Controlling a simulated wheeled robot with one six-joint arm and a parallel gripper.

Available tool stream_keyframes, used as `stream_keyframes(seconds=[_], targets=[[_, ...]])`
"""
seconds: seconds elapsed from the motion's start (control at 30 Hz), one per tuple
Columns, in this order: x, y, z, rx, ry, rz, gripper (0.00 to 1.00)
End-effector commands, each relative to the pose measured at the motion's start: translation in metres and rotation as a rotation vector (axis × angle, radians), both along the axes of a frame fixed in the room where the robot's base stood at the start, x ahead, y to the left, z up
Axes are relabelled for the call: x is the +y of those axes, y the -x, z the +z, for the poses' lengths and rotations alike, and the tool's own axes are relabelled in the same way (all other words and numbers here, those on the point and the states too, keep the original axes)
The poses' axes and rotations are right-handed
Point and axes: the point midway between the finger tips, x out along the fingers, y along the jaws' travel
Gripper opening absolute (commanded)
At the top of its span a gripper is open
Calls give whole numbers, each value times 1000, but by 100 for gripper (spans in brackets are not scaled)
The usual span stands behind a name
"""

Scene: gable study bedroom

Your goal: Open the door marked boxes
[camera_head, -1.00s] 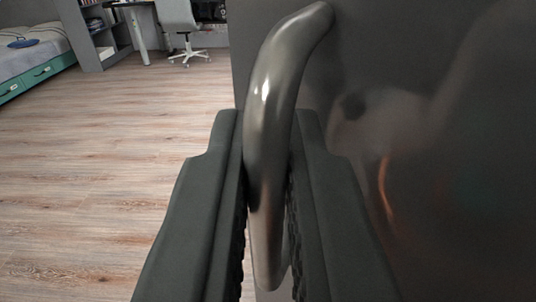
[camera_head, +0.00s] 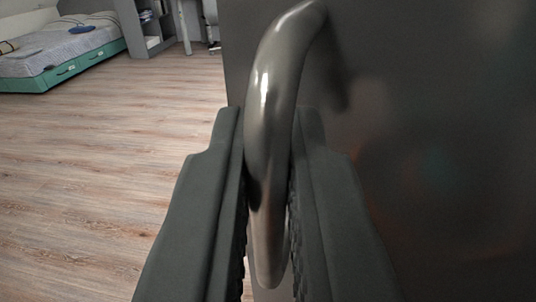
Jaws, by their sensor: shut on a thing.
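A dark grey door panel (camera_head: 430,130) with a glossy surface fills the right side of the view. A curved metal handle (camera_head: 272,95) stands out from it near its left edge. My gripper (camera_head: 268,165) is shut on the handle, with one finger on each side of it. The handle's lower end shows between the fingers. No marking reading boxes shows on the part of the door in view.
Bare wooden floor (camera_head: 110,165) lies open to the left of the door. A bed (camera_head: 60,50) with a green drawer base stands at the far left. A grey shelf unit (camera_head: 155,28) stands at the back.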

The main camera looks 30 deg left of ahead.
Motion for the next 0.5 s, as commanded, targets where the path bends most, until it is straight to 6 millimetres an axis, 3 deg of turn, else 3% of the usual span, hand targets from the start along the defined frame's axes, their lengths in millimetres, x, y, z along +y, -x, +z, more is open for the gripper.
stream_keyframes(seconds=[0.07,0.1,0.17,0.5], targets=[[0,0,1,-2,-1,0,0],[0,0,1,-2,-1,0,18],[0,0,1,-2,-1,0,26],[-1,3,1,-1,0,0,26]])
